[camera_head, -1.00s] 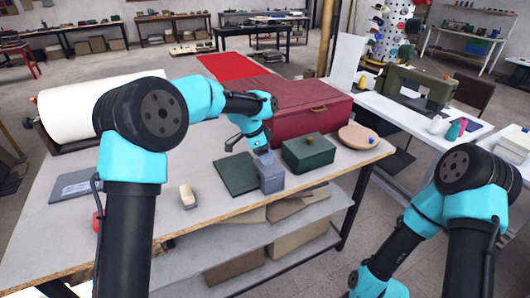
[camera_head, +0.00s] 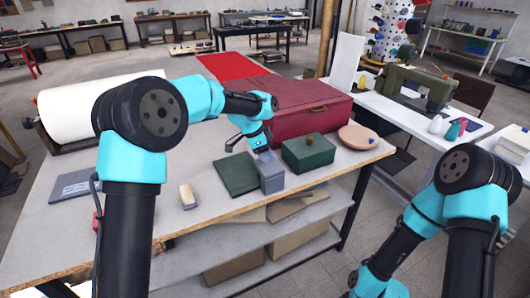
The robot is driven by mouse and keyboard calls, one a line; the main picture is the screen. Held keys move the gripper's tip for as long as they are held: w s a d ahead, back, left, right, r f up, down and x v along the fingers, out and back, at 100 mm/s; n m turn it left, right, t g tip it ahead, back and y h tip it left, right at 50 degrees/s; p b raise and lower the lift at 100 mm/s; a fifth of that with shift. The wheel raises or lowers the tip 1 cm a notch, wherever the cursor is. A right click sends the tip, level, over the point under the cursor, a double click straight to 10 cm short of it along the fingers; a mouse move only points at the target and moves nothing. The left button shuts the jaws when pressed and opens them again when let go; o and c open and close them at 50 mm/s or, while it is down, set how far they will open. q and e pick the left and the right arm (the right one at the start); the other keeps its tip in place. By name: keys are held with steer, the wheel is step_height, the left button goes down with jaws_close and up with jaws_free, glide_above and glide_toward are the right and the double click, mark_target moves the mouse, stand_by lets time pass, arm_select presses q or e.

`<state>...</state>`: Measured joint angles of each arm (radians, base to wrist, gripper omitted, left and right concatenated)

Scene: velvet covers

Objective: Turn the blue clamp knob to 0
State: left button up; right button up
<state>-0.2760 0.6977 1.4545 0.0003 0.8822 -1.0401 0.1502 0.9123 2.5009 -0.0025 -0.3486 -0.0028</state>
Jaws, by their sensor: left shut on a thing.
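My left gripper (camera_head: 264,154) reaches down onto the top of this block from behind. It is shut on the clamp knob there. The knob is mostly hidden by the fingers, and its pointer and any scale marks are too small to read. My right arm hangs low at the right, and its gripper is outside the view.
A green box (camera_head: 308,155) with a brass knob stands just right of the block. A pinkish round disc (camera_head: 355,137) with a small blue piece lies beyond it. A dark red case (camera_head: 305,110) stands behind. A small cream-topped block (camera_head: 187,196) is left, with bare bench around it.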

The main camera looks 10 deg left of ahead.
arm_select(q)
steer(key=shift+n, duration=0.3)
steer(key=n+t, duration=0.1)
steer(key=n, duration=0.1)
steer(key=n+t, duration=0.1)
steer(key=n, duration=0.2)
steer(key=shift+s+y, duration=0.1)
steer(key=shift+y, duration=0.3)
steer(key=n+y, duration=0.1)
steer(key=n, duration=0.1)
steer(key=n+t, duration=0.1)
steer(key=n, duration=0.2)
steer(key=shift+d+y, duration=0.1)
steer(key=shift+y, duration=0.3)
steer(key=n+y, duration=0.2)
steer(key=n, duration=0.3)
steer(key=shift+d, duration=0.1)
steer(key=n+y, duration=0.1)
steer(key=n, duration=0.4)
steer(key=shift+y, duration=0.4)
steer(key=o, duration=0.9)
